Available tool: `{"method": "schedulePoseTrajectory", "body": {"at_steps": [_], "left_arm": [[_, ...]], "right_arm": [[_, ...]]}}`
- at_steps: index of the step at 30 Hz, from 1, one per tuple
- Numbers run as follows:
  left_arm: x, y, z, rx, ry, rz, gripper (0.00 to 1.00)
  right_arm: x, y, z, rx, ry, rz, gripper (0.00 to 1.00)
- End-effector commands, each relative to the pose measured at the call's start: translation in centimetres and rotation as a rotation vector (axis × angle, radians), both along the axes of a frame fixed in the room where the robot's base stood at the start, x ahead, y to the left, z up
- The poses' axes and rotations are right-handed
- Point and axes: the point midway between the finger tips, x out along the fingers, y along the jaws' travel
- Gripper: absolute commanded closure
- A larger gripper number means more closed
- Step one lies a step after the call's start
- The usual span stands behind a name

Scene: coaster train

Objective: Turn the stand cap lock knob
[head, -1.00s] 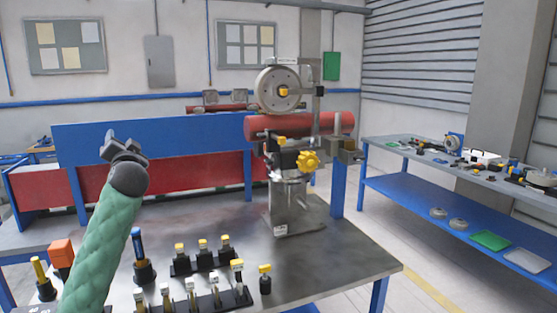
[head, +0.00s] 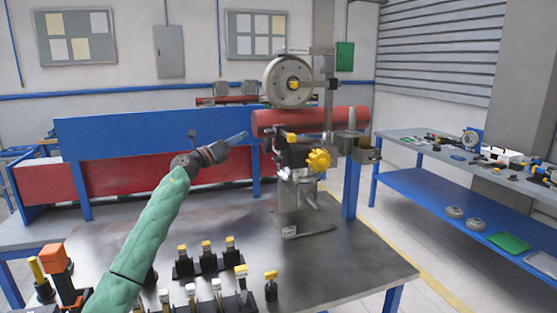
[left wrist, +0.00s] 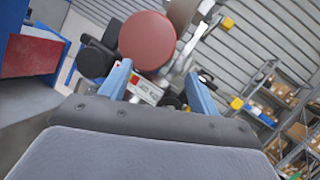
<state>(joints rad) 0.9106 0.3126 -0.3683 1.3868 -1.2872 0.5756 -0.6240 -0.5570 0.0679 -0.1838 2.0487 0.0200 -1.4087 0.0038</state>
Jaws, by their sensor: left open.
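The stand (head: 297,213) rises from the table and carries a red cylinder (head: 345,120) and a grey wheel (head: 288,80). A yellow lobed knob (head: 319,160) sticks out at its front, with a smaller yellow knob (head: 292,138) above it to the left. I cannot tell which one is the cap lock knob. My left gripper (head: 240,137) is left of the stand, apart from it, pointing right. In the left wrist view its blue fingers (left wrist: 159,68) are open, with the red cylinder's round end (left wrist: 147,38) beyond. Yellow parts show on the right there (left wrist: 236,103). My right gripper is out of view.
Small yellow-topped tools (head: 208,257) stand in racks on the table's front. An orange-topped item (head: 57,258) stands at the front left. A blue panel (head: 150,140) runs behind the table. A side bench (head: 450,180) with parts is at the right.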

Motion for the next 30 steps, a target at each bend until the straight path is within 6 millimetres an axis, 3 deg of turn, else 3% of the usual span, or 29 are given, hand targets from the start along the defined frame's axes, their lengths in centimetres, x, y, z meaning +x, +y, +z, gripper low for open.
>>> {"method": "schedulePoseTrajectory", "body": {"at_steps": [6, 12, 20, 30], "left_arm": [[-2.1, -2.3, -4.1, 0.276, -0.066, -0.134, 0.38], [-4.2, -3.4, -6.3, 0.425, -0.128, -0.246, 0.38], [-4.6, -3.9, -6.5, 0.47, -0.184, -0.263, 0.38], [-3.6, -6.9, -6.3, 0.466, -0.183, -0.264, 0.38]], "right_arm": [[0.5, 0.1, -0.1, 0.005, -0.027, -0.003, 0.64], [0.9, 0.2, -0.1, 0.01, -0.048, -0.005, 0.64], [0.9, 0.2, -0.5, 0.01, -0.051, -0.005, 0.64], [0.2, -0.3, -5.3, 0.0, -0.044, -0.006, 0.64]]}}
